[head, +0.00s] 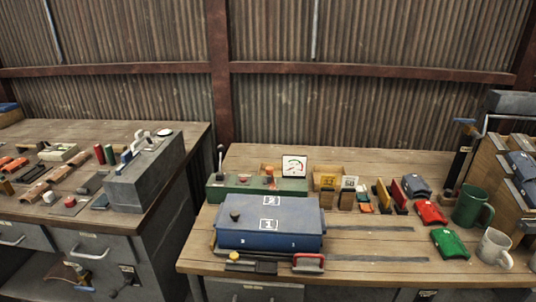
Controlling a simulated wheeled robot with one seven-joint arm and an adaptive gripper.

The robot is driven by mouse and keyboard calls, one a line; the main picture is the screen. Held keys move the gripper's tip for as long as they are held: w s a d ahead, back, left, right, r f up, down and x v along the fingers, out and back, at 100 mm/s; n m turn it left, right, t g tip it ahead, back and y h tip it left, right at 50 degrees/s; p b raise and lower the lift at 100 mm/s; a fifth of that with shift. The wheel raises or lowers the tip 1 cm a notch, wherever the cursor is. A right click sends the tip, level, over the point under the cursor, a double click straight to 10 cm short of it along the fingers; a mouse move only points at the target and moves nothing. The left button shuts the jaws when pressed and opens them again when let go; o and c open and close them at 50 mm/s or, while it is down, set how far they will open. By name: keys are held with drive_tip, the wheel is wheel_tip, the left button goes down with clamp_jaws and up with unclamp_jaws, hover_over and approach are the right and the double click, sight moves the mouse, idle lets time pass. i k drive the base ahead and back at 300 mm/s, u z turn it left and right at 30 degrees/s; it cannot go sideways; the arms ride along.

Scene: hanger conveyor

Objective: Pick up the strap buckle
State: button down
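Two dark flat straps lie on the right workbench, a rear strap (370,228) and a front strap (385,259). Both run to the right from beside a blue case (262,236). A small red and grey piece with a raised loop (308,263) lies at the front edge of the bench, in front of the case. It looks like the strap buckle, but it is too small to be sure. A flat black piece (262,267) lies just left of it. My gripper is not in view.
A green box with levers (257,188) and a gauge card (294,166) stand behind the case. A green mug (470,207), a white mug (495,247) and red and green pouches sit at right. The left bench (35,215) is cluttered. Bare wood lies around the straps.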

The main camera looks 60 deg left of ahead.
sight(269, 170)
drive_tip(key=u, duration=0.05)
drive_tip(key=k, duration=0.15)
drive_tip(key=u, duration=2)
drive_tip(key=k, duration=0.5)
drive_tip(key=z, duration=1.35)
drive_tip(key=i, duration=0.85)
drive_tip(key=u, duration=1.5)
